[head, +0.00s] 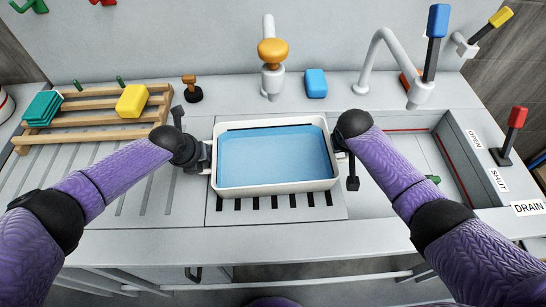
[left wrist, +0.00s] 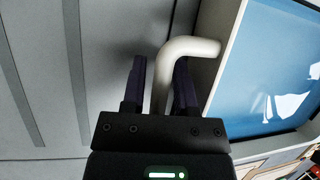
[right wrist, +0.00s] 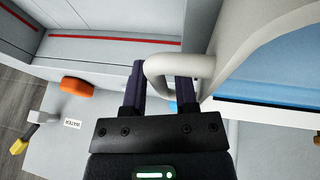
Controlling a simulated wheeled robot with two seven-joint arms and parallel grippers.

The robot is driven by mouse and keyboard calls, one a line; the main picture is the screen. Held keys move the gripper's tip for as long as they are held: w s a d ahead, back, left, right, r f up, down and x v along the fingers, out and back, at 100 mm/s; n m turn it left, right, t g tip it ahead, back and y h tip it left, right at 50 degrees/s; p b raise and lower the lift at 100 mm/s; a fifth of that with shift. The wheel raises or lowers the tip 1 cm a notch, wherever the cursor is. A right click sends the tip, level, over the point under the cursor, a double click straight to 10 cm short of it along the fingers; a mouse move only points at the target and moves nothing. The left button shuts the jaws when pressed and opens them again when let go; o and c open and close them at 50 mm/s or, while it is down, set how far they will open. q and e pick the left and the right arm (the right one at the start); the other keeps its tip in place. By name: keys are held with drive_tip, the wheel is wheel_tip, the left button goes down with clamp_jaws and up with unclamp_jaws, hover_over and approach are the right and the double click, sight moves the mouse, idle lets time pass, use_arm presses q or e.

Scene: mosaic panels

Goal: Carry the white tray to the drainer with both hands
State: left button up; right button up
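The white tray (head: 276,186) holds blue liquid (head: 275,155) and sits in the middle of the head view, over a dark-slotted strip of the counter. I cannot tell whether it touches the counter. My left gripper (head: 207,158) is at its left handle (left wrist: 161,85), which lies between the fingers, close together around it. My right gripper (head: 345,152) is at the right end, with the bent handle (right wrist: 158,66) between its fingers in the same way. A grooved, pale draining surface (head: 120,205) lies left of the tray; the arms hide parts of the counter.
A wooden rack (head: 100,118) with teal and yellow sponges stands at the back left. A tap with an orange knob (head: 272,52) and a blue sponge (head: 316,83) are behind the tray. A walled basin (head: 425,150), a blue-handled tap (head: 438,20) and a red lever (head: 517,117) are at right.

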use_arm(q)
clamp_jaws()
use_arm(e)
clamp_jaws()
use_arm(q)
drive_tip(key=shift+w+r, duration=0.1)
use_arm(e)
drive_tip(key=shift+r, duration=0.1)
idle(0.9)
